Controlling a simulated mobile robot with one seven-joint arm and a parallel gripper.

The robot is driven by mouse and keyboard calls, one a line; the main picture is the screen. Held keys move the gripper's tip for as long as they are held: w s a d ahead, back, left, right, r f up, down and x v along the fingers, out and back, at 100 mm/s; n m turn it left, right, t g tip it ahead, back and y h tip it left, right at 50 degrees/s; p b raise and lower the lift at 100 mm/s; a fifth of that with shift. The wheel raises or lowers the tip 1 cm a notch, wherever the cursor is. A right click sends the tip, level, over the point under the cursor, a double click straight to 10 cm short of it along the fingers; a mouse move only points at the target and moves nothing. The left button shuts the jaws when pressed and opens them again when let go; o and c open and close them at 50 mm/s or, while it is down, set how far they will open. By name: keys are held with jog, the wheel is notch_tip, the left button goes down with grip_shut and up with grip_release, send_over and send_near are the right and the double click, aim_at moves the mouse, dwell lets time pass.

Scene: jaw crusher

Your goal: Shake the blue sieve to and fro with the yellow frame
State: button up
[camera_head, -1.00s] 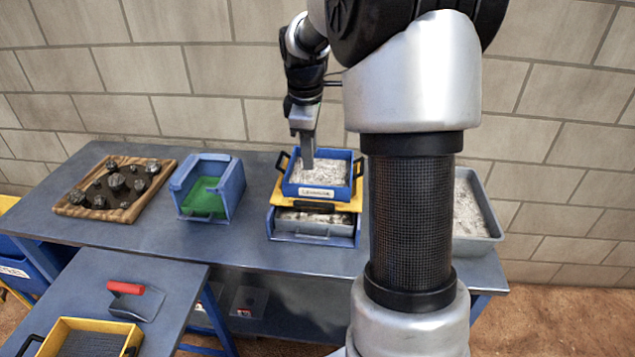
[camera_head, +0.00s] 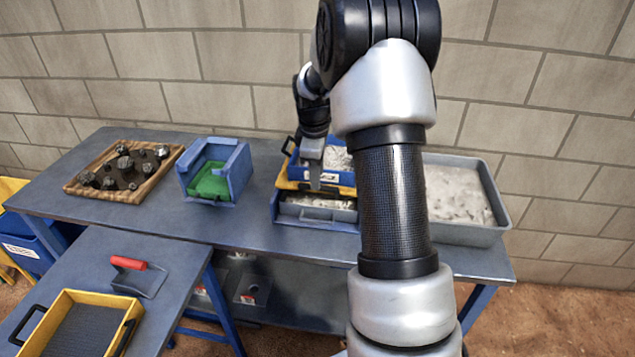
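The blue sieve (camera_head: 342,178), with pale crushed material in it, sits in the yellow frame (camera_head: 287,184) on the back bench. The frame stands over a blue holder with a grey tray (camera_head: 320,211) of pale material. My arm hides the right side of the sieve and frame. My gripper (camera_head: 314,184) points down at the front wall of the sieve, its tips near the white label. The view does not show whether the fingers are open or shut, or whether they touch the wall.
A large grey tray (camera_head: 462,233) of pale material stands right of my arm. Left are a blue box with a green floor (camera_head: 240,177) and a wooden tray of dark rocks (camera_head: 76,187). The front bench holds a red-handled scoop (camera_head: 140,279) and a yellow-framed sieve (camera_head: 128,312).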

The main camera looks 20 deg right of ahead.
jog(key=shift+w+d+f, duration=0.1)
jog(key=shift+w+f, duration=0.05)
jog(key=shift+f, duration=0.65)
jog(key=shift+w+d+f, duration=0.1)
jog(key=shift+f, duration=0.7)
grip_shut()
